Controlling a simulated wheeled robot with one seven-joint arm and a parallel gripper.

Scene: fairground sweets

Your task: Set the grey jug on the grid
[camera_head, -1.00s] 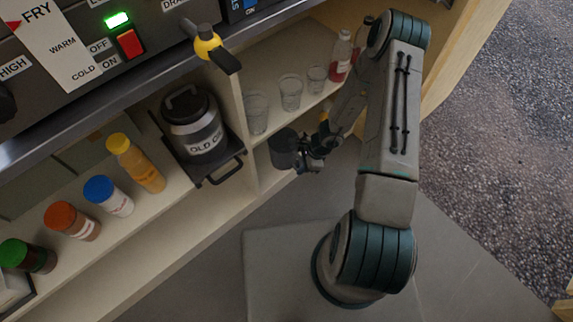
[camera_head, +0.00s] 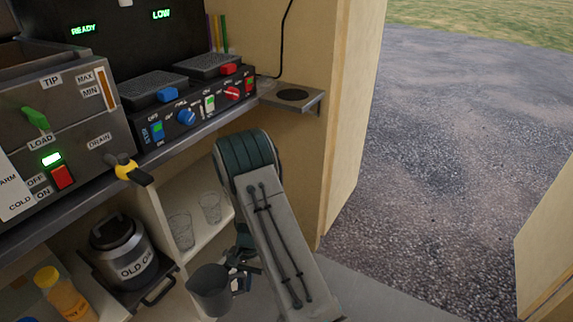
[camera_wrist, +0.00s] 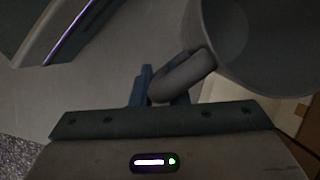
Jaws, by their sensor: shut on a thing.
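The grey jug (camera_head: 211,291) is in my gripper (camera_head: 241,277), upright or nearly so, low in front of the open shelf under the counter. In the wrist view the jug (camera_wrist: 285,55) fills the upper right, and its handle (camera_wrist: 187,74) sits between the fingers of my gripper (camera_wrist: 165,92), which is shut on it. Two dark grids lie on top of the control box on the counter: one at the right (camera_head: 207,66), behind a red block, and one at the left (camera_head: 152,83), behind a blue block. Both look bare. My gripper is below and apart from both.
The counter edge (camera_head: 205,133) overhangs the shelf. Glasses (camera_head: 181,232) stand on the shelf, with a pot labelled OLD (camera_head: 125,250) to the left. A yellow-black drain tap (camera_head: 127,168) sticks out. A small side shelf (camera_head: 310,100) with a dark disc is at right.

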